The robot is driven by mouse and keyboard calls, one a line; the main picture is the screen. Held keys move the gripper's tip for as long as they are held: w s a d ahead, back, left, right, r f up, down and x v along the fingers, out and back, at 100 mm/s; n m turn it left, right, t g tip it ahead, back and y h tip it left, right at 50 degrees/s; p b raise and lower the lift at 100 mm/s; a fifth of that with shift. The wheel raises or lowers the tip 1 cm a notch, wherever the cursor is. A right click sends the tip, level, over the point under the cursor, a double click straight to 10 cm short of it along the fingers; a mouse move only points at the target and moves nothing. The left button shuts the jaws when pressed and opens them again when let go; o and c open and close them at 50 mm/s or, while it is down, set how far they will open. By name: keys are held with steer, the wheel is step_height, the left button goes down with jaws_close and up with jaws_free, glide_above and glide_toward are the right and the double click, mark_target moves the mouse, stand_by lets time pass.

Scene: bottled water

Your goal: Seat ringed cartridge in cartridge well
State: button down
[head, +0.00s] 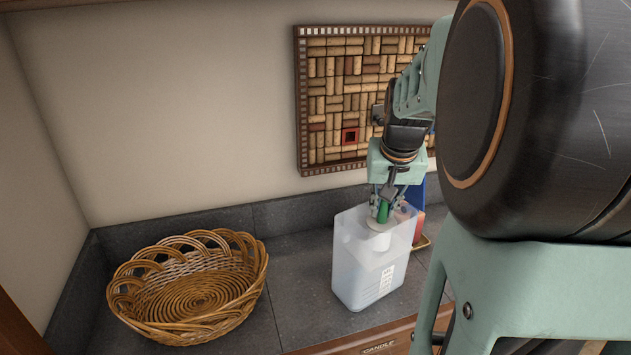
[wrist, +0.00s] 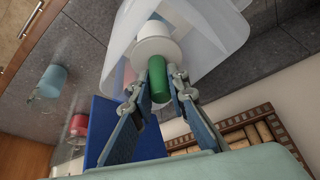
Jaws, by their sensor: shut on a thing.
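My gripper (head: 386,200) points down over the open top of a translucent white container (head: 349,278). It is shut on the green top of the ringed cartridge (head: 383,212). In the wrist view the green part (wrist: 159,80) sits between my fingertips (wrist: 160,74). A wide white ring (wrist: 151,47) lies just beyond the fingertips, with a narrower white part past it. The cartridge is at the container's mouth, partly behind its wall. I cannot clearly make out the cartridge well inside, or whether the cartridge touches it.
A wicker basket (head: 258,290) stands left on the grey counter (head: 300,269). A blue object (head: 419,196) is close behind the container's right side. A cork board (head: 299,100) hangs behind. The wrist view shows a light-blue cup (wrist: 54,80) and a red vessel (wrist: 78,127).

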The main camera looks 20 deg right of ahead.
steer(key=shift+a+f, duration=0.1)
steer(key=shift+f, duration=0.15)
steer(key=shift+f+b, duration=0.55)
steer(key=shift+f, duration=0.05)
steer(key=c, duration=1.9)
jaws_free()
steer(key=shift+r, duration=0.2)
